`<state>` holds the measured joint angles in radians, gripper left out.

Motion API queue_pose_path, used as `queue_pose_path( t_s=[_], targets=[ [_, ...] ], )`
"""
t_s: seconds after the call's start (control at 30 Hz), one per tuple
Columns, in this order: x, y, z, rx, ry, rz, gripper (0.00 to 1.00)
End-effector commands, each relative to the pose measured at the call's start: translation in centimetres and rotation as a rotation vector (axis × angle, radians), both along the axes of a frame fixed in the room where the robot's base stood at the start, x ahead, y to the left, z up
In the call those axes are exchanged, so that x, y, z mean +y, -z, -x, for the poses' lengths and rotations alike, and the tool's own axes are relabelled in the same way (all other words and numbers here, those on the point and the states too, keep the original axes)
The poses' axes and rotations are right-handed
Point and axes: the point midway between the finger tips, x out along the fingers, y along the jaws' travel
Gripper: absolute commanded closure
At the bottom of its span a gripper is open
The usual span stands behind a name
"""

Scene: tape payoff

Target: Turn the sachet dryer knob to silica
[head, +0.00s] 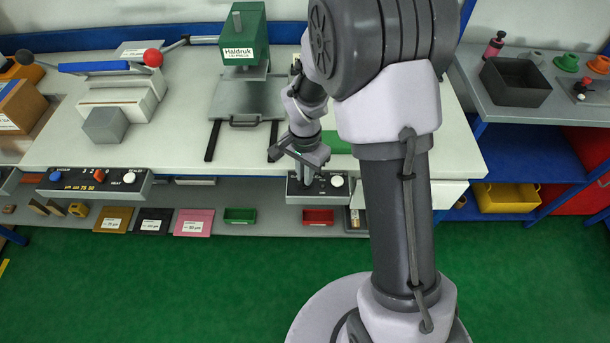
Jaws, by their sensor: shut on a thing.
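A small dark control panel (326,193) is fixed at the front edge of the white bench. A round white button or knob (337,181) shows on its right part. My gripper (303,178) reaches down to the left part of this panel and is shut on a knob there. The fingers and wrist hide this knob, so I cannot see its pointer or setting. The panel's lettering is too small to read, so I cannot tell the silica mark.
A green Haldruk press (243,38) stands behind my gripper on the bench. Another control panel (94,183) with several knobs is at the left front edge. Colored bins and plates lie on the shelf below. The green floor (180,290) in front is clear.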

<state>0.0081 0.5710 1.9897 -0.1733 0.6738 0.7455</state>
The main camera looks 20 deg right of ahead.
Motion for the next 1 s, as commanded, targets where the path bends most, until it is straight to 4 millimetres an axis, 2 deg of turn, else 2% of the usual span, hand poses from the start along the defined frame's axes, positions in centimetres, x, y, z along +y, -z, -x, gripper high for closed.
queue_pose_path(
  t_s=[0.4, 0.97, 1.0],
  targets=[
    [0.01, 0.06, 0.04, 0.001, 0.165, 0.000, 1.00],
    [0.01, 0.01, 0.04, 0.001, 0.190, 0.000, 1.00],
    [0.01, 0.01, 0.04, 0.001, 0.189, 0.000, 0.82]
  ],
)
